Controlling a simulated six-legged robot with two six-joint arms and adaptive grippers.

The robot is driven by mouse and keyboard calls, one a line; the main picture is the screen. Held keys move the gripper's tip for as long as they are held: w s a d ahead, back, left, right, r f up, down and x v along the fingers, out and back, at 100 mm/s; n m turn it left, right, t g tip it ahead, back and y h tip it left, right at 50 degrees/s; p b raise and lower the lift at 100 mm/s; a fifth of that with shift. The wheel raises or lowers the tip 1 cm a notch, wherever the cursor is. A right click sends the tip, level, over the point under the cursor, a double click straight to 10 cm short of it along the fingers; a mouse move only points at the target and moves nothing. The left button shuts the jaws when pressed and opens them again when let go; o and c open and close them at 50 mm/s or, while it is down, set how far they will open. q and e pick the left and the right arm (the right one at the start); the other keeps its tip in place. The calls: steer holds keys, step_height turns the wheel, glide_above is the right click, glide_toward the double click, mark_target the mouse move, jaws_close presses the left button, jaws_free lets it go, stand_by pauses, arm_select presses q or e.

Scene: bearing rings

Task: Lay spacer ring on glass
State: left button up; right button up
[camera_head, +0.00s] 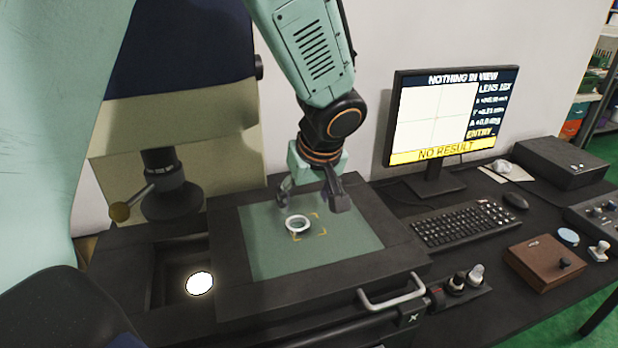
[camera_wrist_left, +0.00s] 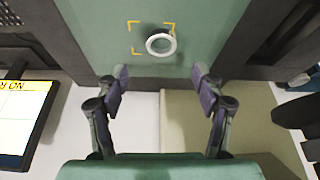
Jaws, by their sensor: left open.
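The white spacer ring (camera_head: 298,223) lies flat on the green-tinted glass (camera_head: 345,245) of the stage, partly within the yellow corner marks. In the left wrist view the ring (camera_wrist_left: 161,43) sits at the lower right of the yellow marks, with glass around it. My left gripper (camera_head: 312,196) is open and empty just behind the ring in the head view. In the left wrist view its spread fingers (camera_wrist_left: 159,85) are apart from the ring. My right gripper is not in view.
A monitor (camera_head: 450,112) reading "NO RESULT" stands right of the stage, with a keyboard (camera_head: 465,224) before it. A bright round light (camera_head: 200,284) is left of the glass. A metal handle (camera_head: 391,293) fronts the stage. A brown box (camera_head: 545,262) stands at right.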

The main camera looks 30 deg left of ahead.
arm_select(q)
steer(key=v, duration=0.4)
steer(key=shift+p, duration=0.4)
steer(key=shift+s, duration=0.1)
